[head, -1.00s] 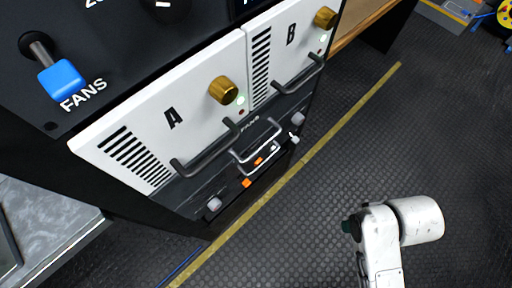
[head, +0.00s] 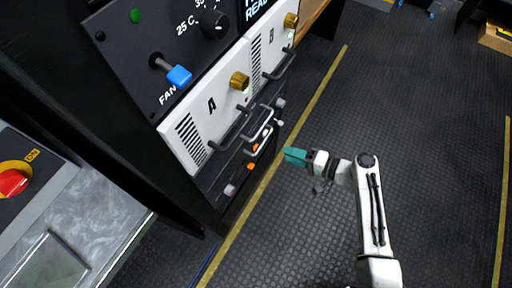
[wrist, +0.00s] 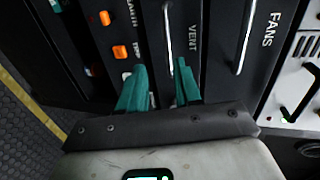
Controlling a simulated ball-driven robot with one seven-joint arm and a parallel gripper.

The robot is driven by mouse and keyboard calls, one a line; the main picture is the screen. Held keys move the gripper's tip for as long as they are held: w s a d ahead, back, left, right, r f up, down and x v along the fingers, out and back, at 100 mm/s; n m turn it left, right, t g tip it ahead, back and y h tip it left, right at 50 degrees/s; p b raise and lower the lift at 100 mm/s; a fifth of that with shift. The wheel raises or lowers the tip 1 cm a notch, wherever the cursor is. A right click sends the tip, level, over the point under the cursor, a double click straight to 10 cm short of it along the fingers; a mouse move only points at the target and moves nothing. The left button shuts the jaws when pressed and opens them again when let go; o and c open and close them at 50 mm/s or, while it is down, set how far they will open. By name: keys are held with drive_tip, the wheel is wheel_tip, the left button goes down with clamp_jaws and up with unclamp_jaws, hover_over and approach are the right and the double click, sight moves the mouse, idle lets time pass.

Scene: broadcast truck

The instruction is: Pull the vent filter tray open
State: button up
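The vent filter tray (wrist: 184,22) is a dark panel marked VENT, low in the rack. It looks shut. Its pale bar handle (wrist: 167,30) runs up and down in the wrist view. In the head view the handle (head: 265,141) is on the lower front, partly crowded by the bar above it. My gripper (wrist: 160,66) has teal fingers, spread apart with nothing held. In the wrist view the handle's lower end shows between the fingertips. In the head view my gripper (head: 288,155) is right of the handle, with a gap; contact is not seen.
A similar FANS panel (wrist: 232,18) with its own bar handle is beside the vent tray. Orange switches (wrist: 119,52) are on the other side. White modules A and B (head: 212,121) are above. Open floor (head: 415,130) lies right of the yellow line.

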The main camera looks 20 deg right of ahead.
sight(264, 141)
drive_tip(key=shift+m+t, duration=0.4)
drive_tip(key=x, duration=0.7)
drive_tip(key=p+x, duration=0.1)
drive_tip(key=x, duration=0.3)
drive_tip(key=shift+w+d+r, duration=0.15)
drive_tip(key=shift+r, duration=0.2)
clamp_jaws()
